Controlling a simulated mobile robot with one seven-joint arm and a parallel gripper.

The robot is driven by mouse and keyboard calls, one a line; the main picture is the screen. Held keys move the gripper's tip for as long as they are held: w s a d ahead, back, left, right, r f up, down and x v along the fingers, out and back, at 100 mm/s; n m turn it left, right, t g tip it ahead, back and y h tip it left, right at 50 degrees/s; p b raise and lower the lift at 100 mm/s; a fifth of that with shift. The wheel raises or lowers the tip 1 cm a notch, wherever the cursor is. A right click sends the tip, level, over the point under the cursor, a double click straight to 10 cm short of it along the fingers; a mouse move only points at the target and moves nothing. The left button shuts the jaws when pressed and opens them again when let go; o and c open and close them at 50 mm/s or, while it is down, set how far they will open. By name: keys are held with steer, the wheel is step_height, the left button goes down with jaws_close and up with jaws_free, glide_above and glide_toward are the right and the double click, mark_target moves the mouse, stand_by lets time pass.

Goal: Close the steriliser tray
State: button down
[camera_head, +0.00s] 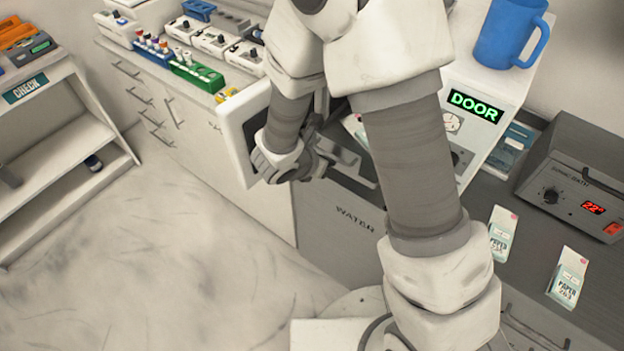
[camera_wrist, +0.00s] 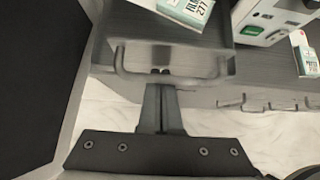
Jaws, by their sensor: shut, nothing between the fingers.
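The steriliser (camera_head: 482,125) is a white box with a green DOOR display, partly hidden behind my arm. Its white-framed door (camera_head: 236,140) stands open; its dark inner face (camera_wrist: 38,80) fills the left of the wrist view. The grey tray (camera_wrist: 140,32) is pulled out, with a labelled packet (camera_wrist: 186,10) on it. Its bar handle (camera_wrist: 205,82) crosses the tray's near side. My gripper (camera_wrist: 161,73) is shut and empty, its fingertips at the middle of the handle; I cannot tell whether they touch. In the head view my wrist hides most of the tray (camera_head: 352,172).
A blue jug (camera_head: 510,32) stands on the steriliser. A grey sonic bath (camera_head: 575,185) is at the right, with paper packets (camera_head: 567,277) on the dark counter. The left counter holds racks (camera_head: 197,72). A CHECK shelf (camera_head: 55,135) is far left. The floor between is clear.

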steer(key=w+d, duration=0.2)
steer(key=w, duration=0.1)
steer(key=w+d+b, duration=0.1)
steer(key=w+d, duration=0.2)
steer(key=w, duration=0.1)
steer(key=w+d+b, duration=0.1)
steer(key=w+d, duration=0.2)
steer(key=w, duration=0.1)
steer(key=shift+d, duration=0.25)
steer(key=shift+s+a, duration=0.1)
steer(key=shift+a, duration=0.05)
